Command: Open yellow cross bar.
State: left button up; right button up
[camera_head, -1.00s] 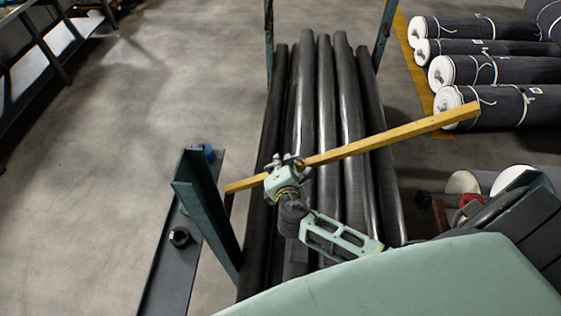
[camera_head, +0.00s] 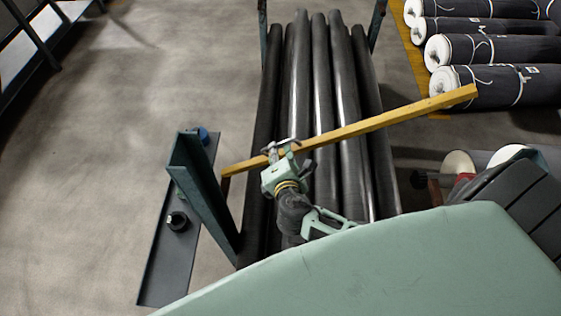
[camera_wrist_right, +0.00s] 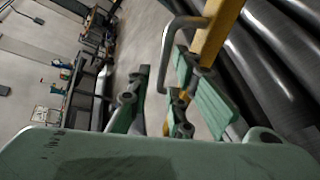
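The yellow cross bar (camera_head: 375,124) runs slantwise across the dark rolls in the head view, from the green post at left up to the right. A thin grey U-shaped handle (camera_wrist_right: 169,52) sits on the bar, which also shows in the right wrist view (camera_wrist_right: 218,28). My right gripper (camera_head: 279,158) is at the bar's left part, close to the handle. In the wrist view its two green fingers (camera_wrist_right: 158,102) are apart, with the handle's bent end near the gap. I cannot tell whether they touch it. My left gripper is out of view.
Long dark rolls (camera_head: 322,90) lie under the bar. A green steel post (camera_head: 204,185) stands at its left end on a dark base plate (camera_head: 165,262). White-ended wrapped rolls (camera_head: 495,48) lie at the upper right. The floor (camera_head: 90,150) at left is clear.

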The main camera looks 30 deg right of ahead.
jog(key=v, duration=0.7)
jog(key=shift+s+r, duration=0.1)
